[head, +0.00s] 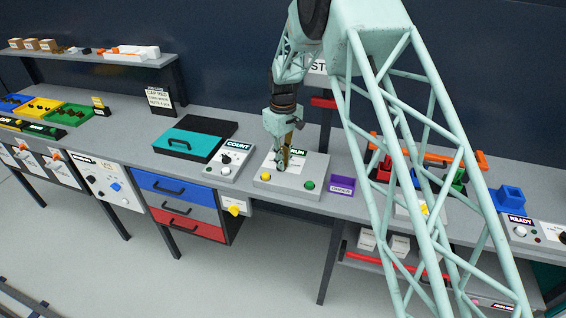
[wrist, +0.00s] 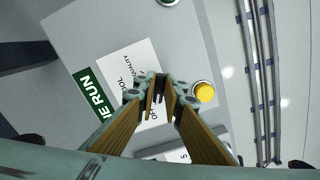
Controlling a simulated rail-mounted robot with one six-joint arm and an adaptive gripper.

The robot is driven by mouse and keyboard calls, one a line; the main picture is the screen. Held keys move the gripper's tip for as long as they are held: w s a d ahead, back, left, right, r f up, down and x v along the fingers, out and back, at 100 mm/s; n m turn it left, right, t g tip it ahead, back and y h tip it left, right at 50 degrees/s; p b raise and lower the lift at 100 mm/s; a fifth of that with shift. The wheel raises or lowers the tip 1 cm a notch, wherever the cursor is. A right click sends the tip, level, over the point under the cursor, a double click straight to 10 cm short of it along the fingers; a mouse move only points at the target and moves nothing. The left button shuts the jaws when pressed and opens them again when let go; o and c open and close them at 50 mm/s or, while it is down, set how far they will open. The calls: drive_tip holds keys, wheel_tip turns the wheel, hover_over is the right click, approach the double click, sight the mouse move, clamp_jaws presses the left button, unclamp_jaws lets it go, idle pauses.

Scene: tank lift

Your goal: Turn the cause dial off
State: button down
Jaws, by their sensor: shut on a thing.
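The grey control box (head: 318,167) with a green sign ending in "RUN" (head: 299,152) stands on the bench, below my arm. My gripper (head: 282,166) points down onto the white card on its top. In the wrist view my gripper (wrist: 159,84) has its fingertips close together over that card (wrist: 122,68), which shows the words "OFF", "COOL" and "QUALITY" in part. The fingers are shut on the dial, which they hide almost wholly. I cannot read where its pointer stands.
A yellow button (wrist: 204,92) sits close beside the fingertips, and a green button (head: 309,185) is at the box's right. The "COUNT" box (head: 236,160) stands to the left and a purple bin (head: 342,185) to the right.

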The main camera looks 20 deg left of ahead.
drive_tip(key=c, duration=2.7)
unclamp_jaws()
drive_tip(key=shift+m, duration=0.4)
